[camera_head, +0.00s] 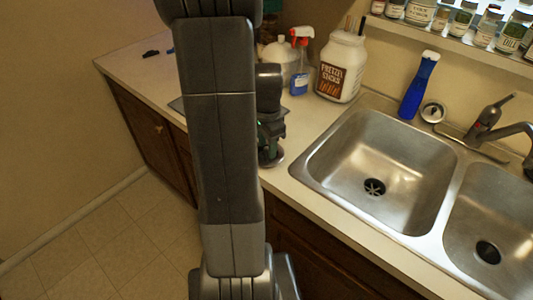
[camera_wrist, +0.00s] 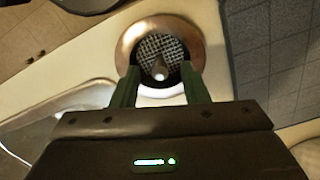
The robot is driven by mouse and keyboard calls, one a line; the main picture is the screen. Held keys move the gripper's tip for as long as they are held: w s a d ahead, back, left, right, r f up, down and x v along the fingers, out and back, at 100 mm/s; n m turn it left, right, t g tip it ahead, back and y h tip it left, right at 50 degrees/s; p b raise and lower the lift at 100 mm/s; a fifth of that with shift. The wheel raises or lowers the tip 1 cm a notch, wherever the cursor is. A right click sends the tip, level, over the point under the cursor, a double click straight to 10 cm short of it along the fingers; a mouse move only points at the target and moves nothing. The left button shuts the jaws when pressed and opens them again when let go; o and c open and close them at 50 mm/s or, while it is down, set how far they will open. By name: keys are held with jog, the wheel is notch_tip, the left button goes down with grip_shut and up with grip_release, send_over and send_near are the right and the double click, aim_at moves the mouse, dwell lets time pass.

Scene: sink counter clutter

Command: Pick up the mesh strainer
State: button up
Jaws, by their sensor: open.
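The mesh strainer (camera_wrist: 151,46) is in the upper middle of the wrist view. It is round, with a copper-toned rim, a dark mesh centre and a small pale knob. My gripper (camera_wrist: 160,70) is open, with one green finger on each side of the knob, over the near part of the strainer. I cannot tell whether the fingers touch it. In the head view, my arm hides much of this spot. The strainer (camera_head: 271,159) shows there as a dark disc on the counter, left of the sink, under my gripper (camera_head: 267,148).
A double steel sink (camera_head: 375,170) is to the right. Behind are a pretzel jar (camera_head: 341,68), a red-topped spray bottle (camera_head: 301,65), a white jug (camera_head: 280,58) and a blue bottle (camera_head: 418,88). A metal lid-like disc (camera_head: 433,112) lies by the faucet (camera_head: 490,118). The counter's front edge is close.

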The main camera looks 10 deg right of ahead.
jog(key=shift+c, duration=0.4)
grip_shut()
